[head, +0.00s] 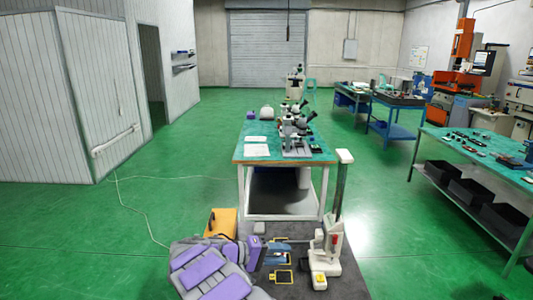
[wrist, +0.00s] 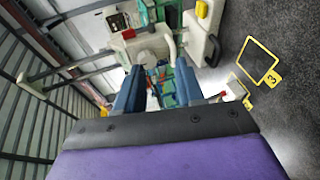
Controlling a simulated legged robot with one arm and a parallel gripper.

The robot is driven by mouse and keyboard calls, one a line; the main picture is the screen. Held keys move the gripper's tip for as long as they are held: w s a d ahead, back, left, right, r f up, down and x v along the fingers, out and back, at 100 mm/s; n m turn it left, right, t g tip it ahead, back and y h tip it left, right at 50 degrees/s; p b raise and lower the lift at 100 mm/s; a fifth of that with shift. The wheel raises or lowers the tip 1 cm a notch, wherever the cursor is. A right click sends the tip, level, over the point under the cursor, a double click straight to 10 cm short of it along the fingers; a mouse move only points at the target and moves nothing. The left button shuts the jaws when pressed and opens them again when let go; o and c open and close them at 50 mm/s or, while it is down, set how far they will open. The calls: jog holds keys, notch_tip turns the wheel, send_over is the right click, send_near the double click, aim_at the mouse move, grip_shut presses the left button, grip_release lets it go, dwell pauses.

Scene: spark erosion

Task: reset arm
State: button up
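My gripper (head: 279,257) is low in the head view, above a dark grey surface and left of a white upright device. In the wrist view, its two blue fingers (wrist: 158,78) stand apart, with a gap between them. I see nothing held in the gap; distant background shows through it. My purple and grey arm parts lie at the lower left of the head view. The arm's joints are partly hidden by its own parts.
The white device (head: 326,250) stands close right of my gripper. Yellow-framed markers lie on the dark surface (head: 342,284). An orange box (head: 221,222) is behind my arm. A green-topped table (head: 260,156) with microscopes stands ahead. Green floor is open at left.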

jog(key=s+d+r+m+g+y, duration=0.1)
jog(key=s+d+r+g+y, duration=0.25)
jog(key=s+d, duration=0.6)
jog(key=s+d+r+m+g+y, duration=0.1)
jog(key=s+d+r+g+y, duration=0.2)
jog(key=s+d, duration=0.65)
jog(key=s+a+f+y, duration=0.1)
jog(key=s+a+y, duration=0.3)
jog(key=s, duration=1)
jog(key=s+a+f+m+y, duration=0.1)
jog(key=s+a+y, duration=0.2)
jog(key=s, duration=1.1)
jog(key=shift+s+a+y, duration=0.2)
jog(key=shift+a+y, duration=0.15)
jog(key=shift+a, duration=0.25)
jog(key=shift+c, duration=0.2)
